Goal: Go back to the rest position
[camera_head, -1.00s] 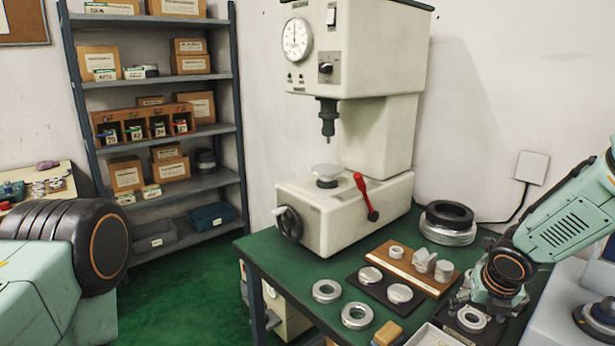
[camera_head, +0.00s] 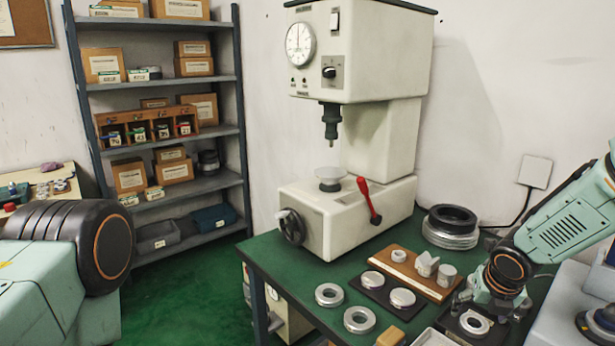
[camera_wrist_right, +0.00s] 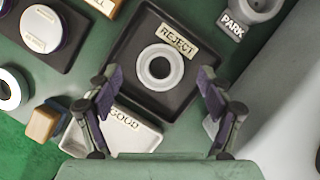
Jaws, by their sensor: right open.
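My right gripper (camera_wrist_right: 159,92) is open and empty. In the right wrist view its two fingers stand apart on either side of the near part of a black tray (camera_wrist_right: 122,65) labelled REJECT. A metal bearing ring (camera_wrist_right: 143,68) lies flat in that tray, beyond the fingertips and clear of them. In the head view my right gripper (camera_head: 487,306) is low over the right end of the green table, and the same ring (camera_head: 475,333) shows just below it. My left gripper is not in view.
A white tray (camera_wrist_right: 133,134) labelled GOOD lies beside the black tray. A grey holder (camera_wrist_right: 262,8) is marked PARK. Two rings (camera_head: 359,331), a dark plate with discs (camera_head: 373,291) and a wooden board (camera_head: 433,290) lie left of the gripper. The tester (camera_head: 345,210) stands behind.

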